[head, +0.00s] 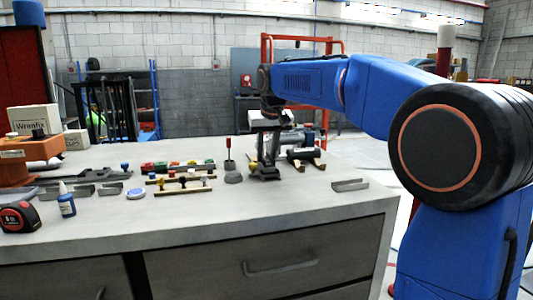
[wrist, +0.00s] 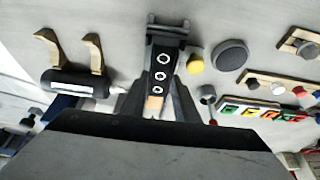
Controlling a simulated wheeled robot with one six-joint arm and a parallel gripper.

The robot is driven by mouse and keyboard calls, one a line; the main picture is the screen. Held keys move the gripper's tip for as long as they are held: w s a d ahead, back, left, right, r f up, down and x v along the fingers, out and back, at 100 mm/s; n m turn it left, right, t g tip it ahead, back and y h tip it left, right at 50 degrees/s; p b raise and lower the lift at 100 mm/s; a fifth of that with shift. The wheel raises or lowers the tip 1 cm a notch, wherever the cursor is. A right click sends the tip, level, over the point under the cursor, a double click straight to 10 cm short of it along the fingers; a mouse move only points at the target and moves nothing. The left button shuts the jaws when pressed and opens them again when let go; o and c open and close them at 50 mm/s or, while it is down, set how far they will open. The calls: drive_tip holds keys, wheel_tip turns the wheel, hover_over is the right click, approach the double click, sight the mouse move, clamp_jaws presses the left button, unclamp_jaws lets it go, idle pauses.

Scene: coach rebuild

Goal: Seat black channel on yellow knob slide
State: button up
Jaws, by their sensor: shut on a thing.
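My gripper (head: 266,163) is low over the right part of the bench top. In the wrist view my gripper (wrist: 158,98) is shut on a dark piece with several holes, which looks like the black channel (wrist: 162,62). A grey end piece shows at its far end. A small tan patch shows between the fingers, and I cannot tell what it belongs to. A yellow knob (wrist: 195,63) is just right of the channel. Its slide, and whether the channel touches it, cannot be made out. In the head view my gripper hides most of this spot.
A grey disc (wrist: 229,55) lies right of the yellow knob. Knobbed wooden strips (head: 183,188) and a row of coloured pieces (head: 178,167) lie to the left. A black cylinder on wooden supports (head: 306,155) and a metal channel (head: 350,185) are to the right.

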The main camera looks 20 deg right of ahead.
drive_tip(key=shift+f, duration=0.85)
idle(1.7)
drive_tip(key=o, duration=1.5)
drive_tip(key=shift+r, duration=3)
